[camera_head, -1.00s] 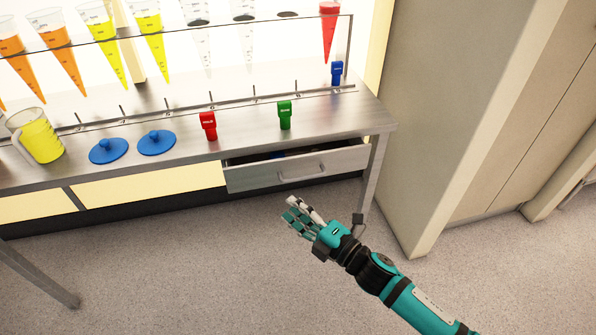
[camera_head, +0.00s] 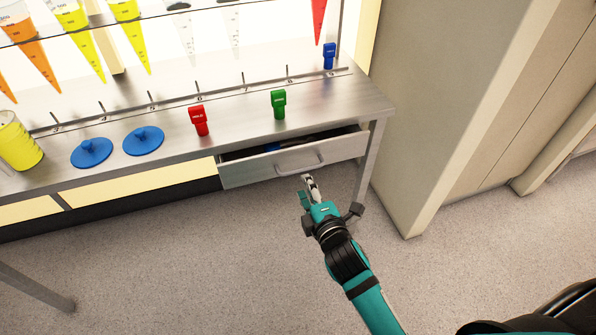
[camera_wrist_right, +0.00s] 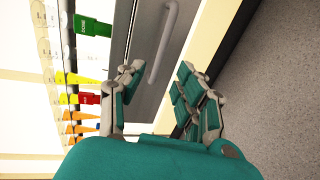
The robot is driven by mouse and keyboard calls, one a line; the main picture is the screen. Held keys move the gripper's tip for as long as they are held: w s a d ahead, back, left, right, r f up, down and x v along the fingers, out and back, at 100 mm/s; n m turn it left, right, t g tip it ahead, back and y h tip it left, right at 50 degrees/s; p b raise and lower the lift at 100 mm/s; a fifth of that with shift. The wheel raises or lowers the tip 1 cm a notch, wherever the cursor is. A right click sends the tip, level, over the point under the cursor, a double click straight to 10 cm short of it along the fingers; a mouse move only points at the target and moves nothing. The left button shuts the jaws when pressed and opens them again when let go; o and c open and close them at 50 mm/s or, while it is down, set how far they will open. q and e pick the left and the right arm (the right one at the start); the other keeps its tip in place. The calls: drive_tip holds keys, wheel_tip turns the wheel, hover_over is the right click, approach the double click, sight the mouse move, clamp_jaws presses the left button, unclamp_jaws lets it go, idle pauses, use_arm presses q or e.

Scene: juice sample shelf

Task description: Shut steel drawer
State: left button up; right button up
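The steel drawer (camera_head: 260,172) sits under the right end of the steel bench and is partly pulled out, with dark contents showing in the gap behind its front. Its bar handle (camera_head: 299,167) is on the front face. My right gripper (camera_head: 307,187) is just below and in front of the handle, near the drawer's lower edge. In the right wrist view the gripper (camera_wrist_right: 160,88) has its fingers apart with nothing between them. The handle (camera_wrist_right: 163,42) and drawer front (camera_wrist_right: 146,75) lie beyond the fingertips there. I cannot tell whether a finger touches the drawer. My left gripper is not in view.
On the bench (camera_head: 235,130) stand a red clip (camera_head: 199,121), a green clip (camera_head: 278,104), a blue clip (camera_head: 329,56), two blue lids and a yellow jug (camera_head: 18,142). A beige cabinet (camera_head: 440,110) stands right of the bench. The floor in front is clear.

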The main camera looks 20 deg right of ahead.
sight(298, 171)
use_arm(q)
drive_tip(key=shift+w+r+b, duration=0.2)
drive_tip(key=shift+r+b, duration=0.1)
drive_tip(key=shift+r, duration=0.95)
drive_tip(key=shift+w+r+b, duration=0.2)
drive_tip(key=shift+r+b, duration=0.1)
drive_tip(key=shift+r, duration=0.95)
use_arm(e)
drive_tip(key=shift+x, duration=3.95)
drive_tip(key=shift+c, duration=0.2)
clamp_jaws()
